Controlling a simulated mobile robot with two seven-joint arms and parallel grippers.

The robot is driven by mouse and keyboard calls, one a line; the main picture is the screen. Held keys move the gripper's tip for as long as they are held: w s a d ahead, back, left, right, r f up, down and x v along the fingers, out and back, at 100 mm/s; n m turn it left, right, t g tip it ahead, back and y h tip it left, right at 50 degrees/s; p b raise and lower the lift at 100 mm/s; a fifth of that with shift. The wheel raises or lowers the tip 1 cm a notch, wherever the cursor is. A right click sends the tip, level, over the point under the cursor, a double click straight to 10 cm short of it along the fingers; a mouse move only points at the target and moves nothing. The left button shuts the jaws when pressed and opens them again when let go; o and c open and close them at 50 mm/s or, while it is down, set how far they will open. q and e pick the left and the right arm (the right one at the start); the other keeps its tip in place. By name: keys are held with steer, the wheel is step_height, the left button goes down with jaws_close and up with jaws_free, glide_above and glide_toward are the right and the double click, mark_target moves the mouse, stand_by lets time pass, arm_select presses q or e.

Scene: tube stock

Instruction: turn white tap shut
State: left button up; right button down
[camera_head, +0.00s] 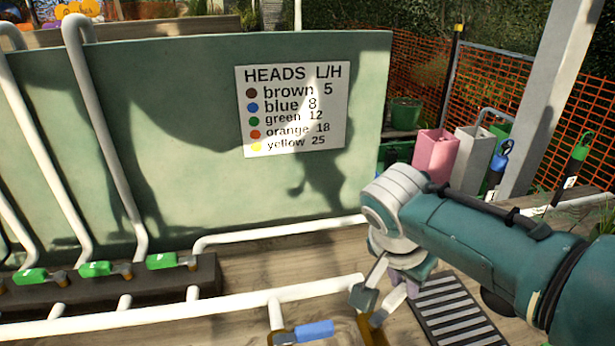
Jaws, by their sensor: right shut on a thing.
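My right gripper (371,308) points down at the lower middle, at the end of my teal arm from the right. It is shut on what appears to be the white tap, whose brass body (371,333) shows just below the fingertips. The fingers hide the tap's handle, so I cannot tell which way it is turned. Left of it, a tap with a blue handle (314,331) sits on a brass body at the bottom edge. My left gripper is not in view.
A white pipe (190,303) runs along the wooden deck. Several green-handled taps (96,269) sit on a dark block at left. Behind stands a green panel with a sign (293,108). A slatted grate (455,310) lies right of my gripper; pink (436,155) and grey bins stand beyond.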

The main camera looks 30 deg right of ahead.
steer(key=shift+s+m+g, duration=0.55)
steer(key=shift+s+m, duration=0.3)
steer(key=shift+m, duration=0.65)
steer(key=shift+s+m+g, duration=0.55)
steer(key=shift+s+m, duration=0.25)
steer(key=shift+m, duration=0.7)
steer(key=c, duration=0.8)
jaws_free()
steer(key=shift+o, duration=0.2)
steer(key=p+v, duration=0.1)
steer(key=v, duration=0.8)
steer(key=shift+a+r+p, duration=0.2)
steer(key=shift+r+p, duration=0.15)
steer(key=shift+p, duration=0.05)
